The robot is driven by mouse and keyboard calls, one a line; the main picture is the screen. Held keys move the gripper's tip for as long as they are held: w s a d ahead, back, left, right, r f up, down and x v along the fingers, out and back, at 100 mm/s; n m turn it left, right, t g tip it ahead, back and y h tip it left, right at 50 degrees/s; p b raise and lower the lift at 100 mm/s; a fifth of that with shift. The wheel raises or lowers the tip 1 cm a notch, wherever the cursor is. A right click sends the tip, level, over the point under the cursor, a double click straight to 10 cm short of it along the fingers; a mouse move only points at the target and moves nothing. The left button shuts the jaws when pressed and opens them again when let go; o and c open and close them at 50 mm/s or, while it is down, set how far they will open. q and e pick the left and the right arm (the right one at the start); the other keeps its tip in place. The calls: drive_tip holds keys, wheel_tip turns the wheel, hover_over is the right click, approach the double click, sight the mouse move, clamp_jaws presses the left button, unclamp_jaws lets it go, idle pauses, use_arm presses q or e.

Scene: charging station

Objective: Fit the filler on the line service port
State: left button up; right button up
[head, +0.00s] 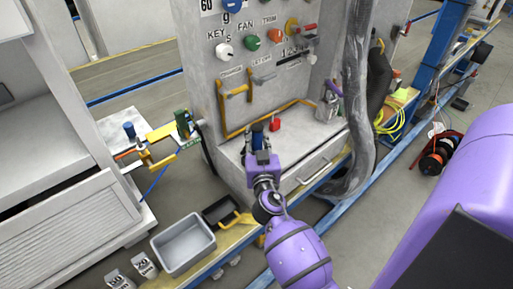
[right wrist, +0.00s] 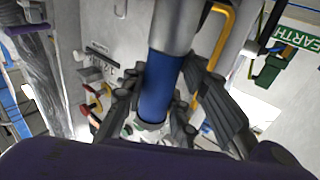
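My right gripper (head: 260,152) is in front of the grey station cabinet, above its lower ledge. It is shut on a blue cylinder with a grey metal end, which I take to be the filler (head: 257,136). In the right wrist view the filler (right wrist: 162,86) stands between the dark fingers (right wrist: 158,108), which flank it on both sides. The grey end of the filler points away from the gripper. The panel (head: 270,70) carries several coloured knobs and labelled fittings; I cannot tell for certain which is the line service port. My left gripper is not in view.
A red object (head: 275,124) sits on the ledge close right of the gripper. A metal can (head: 327,105) and a thick grey hose (head: 358,100) are farther right. Yellow pipes (head: 235,92) run along the panel. A grey bin (head: 184,245) is at lower left.

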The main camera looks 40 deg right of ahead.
clamp_jaws()
